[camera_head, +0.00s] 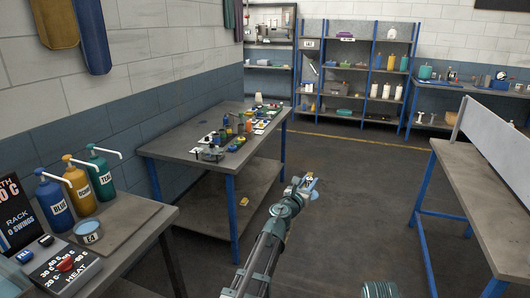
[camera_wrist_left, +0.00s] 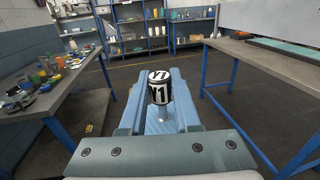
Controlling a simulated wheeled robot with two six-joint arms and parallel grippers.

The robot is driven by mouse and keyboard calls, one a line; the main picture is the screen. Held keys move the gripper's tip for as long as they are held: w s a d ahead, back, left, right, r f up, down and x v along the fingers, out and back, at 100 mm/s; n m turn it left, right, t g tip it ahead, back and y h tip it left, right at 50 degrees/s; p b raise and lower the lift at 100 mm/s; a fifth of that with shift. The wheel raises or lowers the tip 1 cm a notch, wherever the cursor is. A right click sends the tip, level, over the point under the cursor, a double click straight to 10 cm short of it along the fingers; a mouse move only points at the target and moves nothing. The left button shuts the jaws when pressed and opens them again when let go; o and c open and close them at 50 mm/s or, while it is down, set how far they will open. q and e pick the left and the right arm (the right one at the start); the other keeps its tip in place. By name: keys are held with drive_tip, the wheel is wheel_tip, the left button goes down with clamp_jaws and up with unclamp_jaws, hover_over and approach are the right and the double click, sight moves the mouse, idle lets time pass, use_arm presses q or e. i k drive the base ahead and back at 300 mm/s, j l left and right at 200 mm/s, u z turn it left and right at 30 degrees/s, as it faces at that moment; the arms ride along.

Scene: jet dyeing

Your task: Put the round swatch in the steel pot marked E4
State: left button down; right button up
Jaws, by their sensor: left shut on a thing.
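A small round steel pot (camera_head: 88,232) with a label that looks like E4 and a blue inside stands on the near left bench. My left gripper (camera_head: 307,184) is over the open floor, right of the middle table and well away from the pot. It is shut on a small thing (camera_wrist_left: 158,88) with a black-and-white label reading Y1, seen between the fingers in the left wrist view. I cannot pick out the round swatch for certain.
Blue, orange and teal pump bottles (camera_head: 79,184) stand behind the pot, with a heat control box (camera_head: 62,264) in front. The middle table (camera_head: 182,150) carries several small coloured items. Shelves (camera_head: 355,70) stand at the back, another table (camera_head: 470,185) at right. Floor between is clear.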

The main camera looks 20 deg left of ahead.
sight(91, 235)
drive_tip(key=i, duration=1.15)
drive_tip(key=i+u, duration=0.1)
drive_tip(key=i, duration=1.1)
drive_tip(key=l+u, duration=0.1)
drive_tip(key=u, duration=3.05)
drive_tip(key=i+u, duration=0.25)
drive_tip(key=u, duration=0.3)
drive_tip(key=i+l, duration=0.2)
